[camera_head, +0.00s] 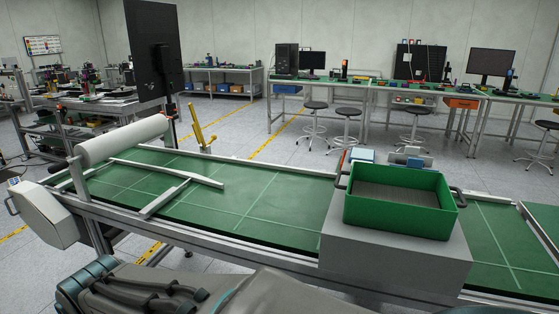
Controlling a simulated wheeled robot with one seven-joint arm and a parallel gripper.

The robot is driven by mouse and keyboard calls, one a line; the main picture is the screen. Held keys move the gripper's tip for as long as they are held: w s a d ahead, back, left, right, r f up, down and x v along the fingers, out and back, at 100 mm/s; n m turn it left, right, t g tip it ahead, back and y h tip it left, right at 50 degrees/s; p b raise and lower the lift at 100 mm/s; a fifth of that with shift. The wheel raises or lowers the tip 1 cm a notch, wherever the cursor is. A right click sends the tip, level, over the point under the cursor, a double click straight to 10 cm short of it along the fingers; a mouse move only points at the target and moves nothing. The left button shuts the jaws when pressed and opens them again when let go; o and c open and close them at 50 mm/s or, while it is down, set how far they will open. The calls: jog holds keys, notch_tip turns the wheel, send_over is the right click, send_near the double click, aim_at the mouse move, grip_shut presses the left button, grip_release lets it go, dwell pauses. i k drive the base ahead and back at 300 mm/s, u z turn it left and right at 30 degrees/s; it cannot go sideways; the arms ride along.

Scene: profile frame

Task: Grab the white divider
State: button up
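A long pale white bar (168,173) lies on the green work surface (262,207) at the left, slanting from the back left down to the right. It is the thing most like a white divider. A shorter light-grey bar (165,199) lies beside it, at an angle, towards the near edge. A thick white roll (122,138) sits above the left end of the surface. My gripper is not in view. Grey and teal parts that look like my own arm show along the bottom edge, well apart from the bars.
A green open bin (400,222) with dark handles stands on a grey block (342,247) on the right of the surface. A dark panel on a post (154,50) rises behind the roll. Metal rails edge the surface. The middle of the surface is clear.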

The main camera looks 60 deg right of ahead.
aim_at(411, 152)
jog(key=i, duration=1.2)
jog(key=z, duration=3.15)
